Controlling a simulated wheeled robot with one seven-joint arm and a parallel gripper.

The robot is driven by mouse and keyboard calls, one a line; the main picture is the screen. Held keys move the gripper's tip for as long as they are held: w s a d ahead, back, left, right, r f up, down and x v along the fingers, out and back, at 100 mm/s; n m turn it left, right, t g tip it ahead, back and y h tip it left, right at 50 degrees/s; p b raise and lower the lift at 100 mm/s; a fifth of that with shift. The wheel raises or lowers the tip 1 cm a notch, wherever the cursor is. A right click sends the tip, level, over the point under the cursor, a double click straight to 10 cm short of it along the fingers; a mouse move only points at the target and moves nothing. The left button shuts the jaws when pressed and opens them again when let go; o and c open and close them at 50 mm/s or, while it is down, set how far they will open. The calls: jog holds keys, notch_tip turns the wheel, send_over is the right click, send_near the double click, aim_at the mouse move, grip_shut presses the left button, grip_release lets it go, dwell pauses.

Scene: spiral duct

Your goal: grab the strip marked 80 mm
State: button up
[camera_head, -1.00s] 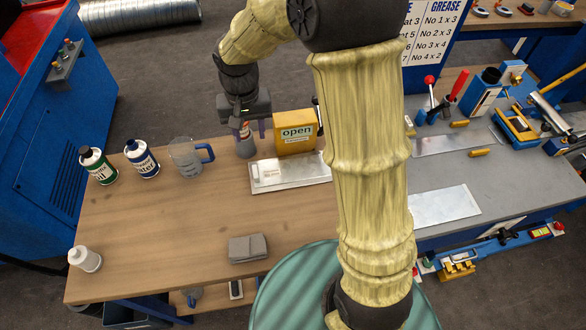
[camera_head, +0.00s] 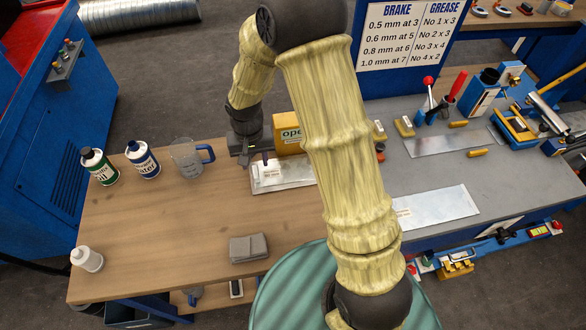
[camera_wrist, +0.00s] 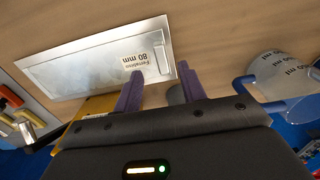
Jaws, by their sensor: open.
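The strip marked 80 mm is a flat silver metal sheet (camera_wrist: 80,70) with a white label reading 80 mm near one end. It also shows lying on the wooden bench in the head view (camera_head: 290,182), its right part hidden behind my arm. My gripper (camera_head: 256,161) is open and empty at the strip's labelled left end. In the wrist view its two purple fingers (camera_wrist: 160,67) point at that end, with the label just beside the left fingertip. I cannot tell the exact height of the fingertips above the strip.
A yellow box marked open (camera_head: 288,142) stands behind the strip. A measuring jug (camera_head: 186,160) and two bottles (camera_head: 142,160) stand left of it. Another metal sheet (camera_head: 445,205) lies on the grey bench. The bench's middle is clear.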

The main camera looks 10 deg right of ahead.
aim_at(256, 171)
jog(key=shift+f, duration=0.1)
jog(key=shift+w+a+f+p, duration=0.1)
jog(key=shift+f+p, duration=0.2)
jog(key=shift+f, duration=0.95)
jog(key=shift+w+f+p, duration=0.1)
jog(key=shift+f+p, duration=0.2)
jog(key=shift+f, duration=0.95)
grip_shut()
